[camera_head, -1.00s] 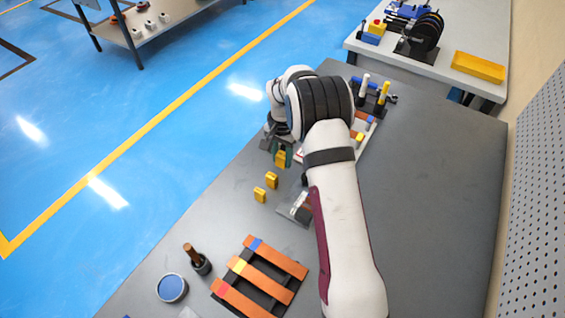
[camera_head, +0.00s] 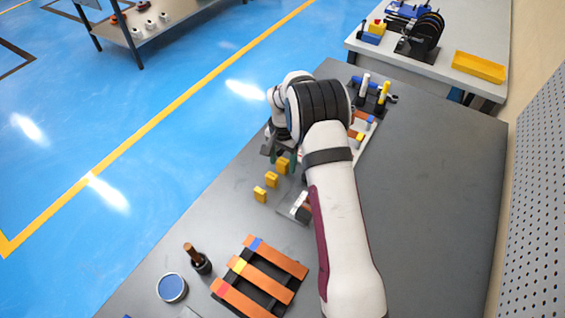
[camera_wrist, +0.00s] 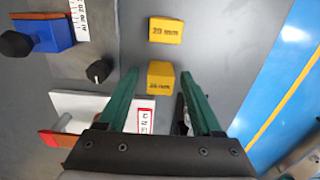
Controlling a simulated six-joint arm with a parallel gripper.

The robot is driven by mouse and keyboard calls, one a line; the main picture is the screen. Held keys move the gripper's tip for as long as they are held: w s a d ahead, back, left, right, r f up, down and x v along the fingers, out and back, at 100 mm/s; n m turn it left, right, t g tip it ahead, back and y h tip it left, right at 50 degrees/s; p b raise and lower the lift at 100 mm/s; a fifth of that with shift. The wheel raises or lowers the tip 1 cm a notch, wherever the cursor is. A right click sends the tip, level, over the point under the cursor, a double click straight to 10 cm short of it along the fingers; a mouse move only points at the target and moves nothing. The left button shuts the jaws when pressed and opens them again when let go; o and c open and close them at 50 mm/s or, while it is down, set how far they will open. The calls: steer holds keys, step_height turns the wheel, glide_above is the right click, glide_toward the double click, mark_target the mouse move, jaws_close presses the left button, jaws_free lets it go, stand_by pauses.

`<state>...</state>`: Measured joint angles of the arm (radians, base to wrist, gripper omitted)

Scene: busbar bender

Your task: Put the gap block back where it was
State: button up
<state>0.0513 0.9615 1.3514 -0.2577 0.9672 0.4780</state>
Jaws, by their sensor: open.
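A row of yellow gap blocks stands on the grey bench in the head view: a near one (camera_head: 260,193), a middle one (camera_head: 271,180) and a far one (camera_head: 282,165) just below my gripper (camera_head: 280,153). In the wrist view, my gripper (camera_wrist: 160,76) has its green fingers spread apart. One yellow block (camera_wrist: 160,76) with a hard-to-read mm label lies between the fingertips, with a gap visible on both sides. A block marked 20 mm (camera_wrist: 166,30) sits beyond it. The third block is outside the wrist view.
A blue block with a black knob (camera_wrist: 45,33) is left in the wrist view. The bench right of my arm is clear.

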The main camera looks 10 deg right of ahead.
mark_target(282, 161)
step_height(282, 161, up, 11)
steer(key=s+a+r+n, duration=0.1)
steer(key=s+a+r, duration=0.1)
steer(key=s+r, duration=0.65)
steer(key=s+a+n+y, duration=0.1)
steer(key=s+a, duration=0.1)
steer(key=s, duration=1.1)
steer(key=s+a+n, duration=0.1)
steer(key=s+a, duration=0.1)
steer(key=s, duration=1.2)
steer(key=shift+s+r+y, duration=0.3)
steer(key=shift+r+y, duration=0.1)
